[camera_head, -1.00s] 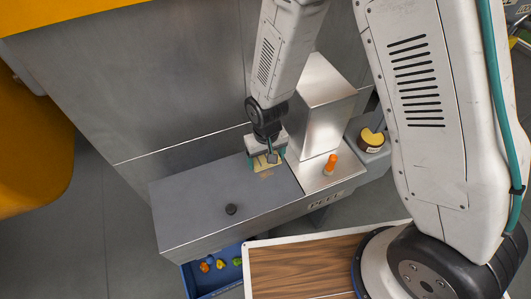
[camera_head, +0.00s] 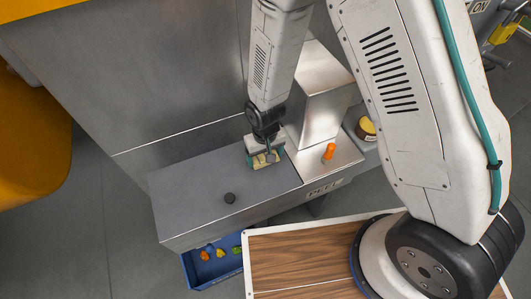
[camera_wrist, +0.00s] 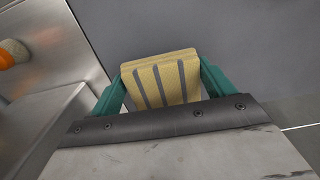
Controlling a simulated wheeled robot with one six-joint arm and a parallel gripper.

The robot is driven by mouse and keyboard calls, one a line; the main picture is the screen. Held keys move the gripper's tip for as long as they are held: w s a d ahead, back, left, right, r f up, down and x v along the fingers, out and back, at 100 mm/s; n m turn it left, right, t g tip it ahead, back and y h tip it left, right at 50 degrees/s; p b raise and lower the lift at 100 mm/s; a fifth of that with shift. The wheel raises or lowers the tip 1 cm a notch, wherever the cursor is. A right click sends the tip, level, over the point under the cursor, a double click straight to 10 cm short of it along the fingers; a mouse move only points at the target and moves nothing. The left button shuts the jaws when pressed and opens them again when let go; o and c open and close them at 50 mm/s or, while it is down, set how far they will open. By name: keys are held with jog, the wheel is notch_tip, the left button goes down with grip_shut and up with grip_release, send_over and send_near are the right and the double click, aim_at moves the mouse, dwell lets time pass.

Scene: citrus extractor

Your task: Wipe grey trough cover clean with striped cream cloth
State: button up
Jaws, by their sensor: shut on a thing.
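The cloth (camera_head: 261,161) shows low between the fingers in the head view. It is at or just above the cover; I cannot tell whether it touches. The cover's surface under the cloth and gripper is hidden.
A grey wall (camera_head: 150,90) stands behind. A blue bin (camera_head: 203,272) with several small fruit-coloured pieces is below the front. The cover's left part is clear.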

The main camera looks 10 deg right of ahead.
jog(key=shift+f, duration=0.8)
dwell(0.4)
jog(key=o, duration=0.9)
jog(key=shift+r, duration=0.4)
jog(key=c, duration=0.8)
jog(key=shift+c, duration=0.2)
